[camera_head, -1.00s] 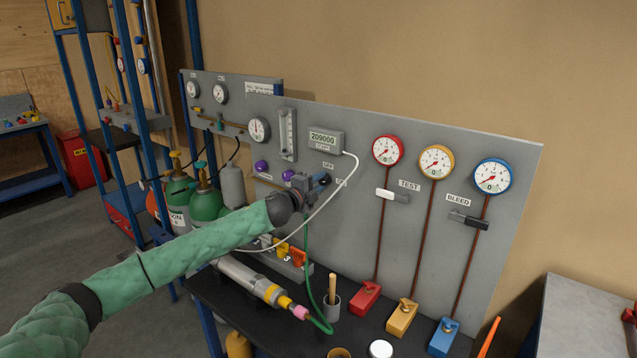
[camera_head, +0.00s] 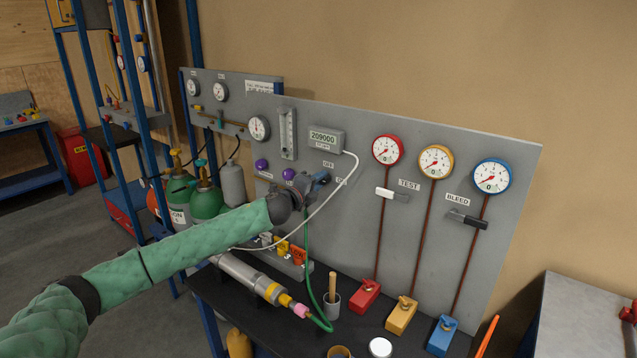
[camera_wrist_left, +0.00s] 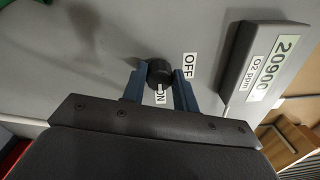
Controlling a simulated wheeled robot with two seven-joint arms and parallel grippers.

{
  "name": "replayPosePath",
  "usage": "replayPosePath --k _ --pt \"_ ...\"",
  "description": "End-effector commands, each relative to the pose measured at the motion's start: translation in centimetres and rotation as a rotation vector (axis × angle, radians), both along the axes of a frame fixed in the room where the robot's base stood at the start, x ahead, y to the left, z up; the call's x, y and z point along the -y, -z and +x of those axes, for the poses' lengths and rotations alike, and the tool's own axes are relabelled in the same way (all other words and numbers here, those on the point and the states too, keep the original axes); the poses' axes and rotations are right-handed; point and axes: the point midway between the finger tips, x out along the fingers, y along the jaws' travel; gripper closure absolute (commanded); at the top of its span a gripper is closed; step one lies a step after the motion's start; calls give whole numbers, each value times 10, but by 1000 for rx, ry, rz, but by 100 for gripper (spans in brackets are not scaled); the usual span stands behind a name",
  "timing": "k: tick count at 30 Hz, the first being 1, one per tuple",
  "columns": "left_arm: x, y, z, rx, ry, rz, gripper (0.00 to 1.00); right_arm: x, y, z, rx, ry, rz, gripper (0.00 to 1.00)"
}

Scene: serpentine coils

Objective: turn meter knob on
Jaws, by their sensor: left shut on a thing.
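The meter knob (camera_wrist_left: 159,72) is a small black round knob on the grey panel, between the OFF label (camera_wrist_left: 189,66) and the ON label (camera_wrist_left: 160,94) in the left wrist view. A white mark on it points toward ON. My left gripper (camera_wrist_left: 160,80) has its two blue fingers on either side of the knob, shut on it. In the head view my left gripper (camera_head: 320,180) hides most of the knob. My right gripper is not in view.
A white cable (camera_head: 335,190) loops from the meter past my left gripper. Purple knobs (camera_head: 261,165) sit left of the gripper. Red, yellow and blue gauges (camera_head: 436,161) and two levers are to the right. A dark bench (camera_head: 240,310) with fittings lies below.

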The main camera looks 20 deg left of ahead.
Motion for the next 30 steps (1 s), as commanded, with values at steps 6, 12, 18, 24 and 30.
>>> replayPosePath --k 6,12,18,24,30 --pt "1 4 -1 -4 2 0 49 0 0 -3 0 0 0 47" --pt "1 2 -1 -3 1 0 49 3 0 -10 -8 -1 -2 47" --pt "-3 4 -7 -1 1 0 49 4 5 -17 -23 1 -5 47" --pt "-10 7 -30 -4 2 0 49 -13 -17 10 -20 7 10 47" --pt "-19 7 -54 -2 1 1 49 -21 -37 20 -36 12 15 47"
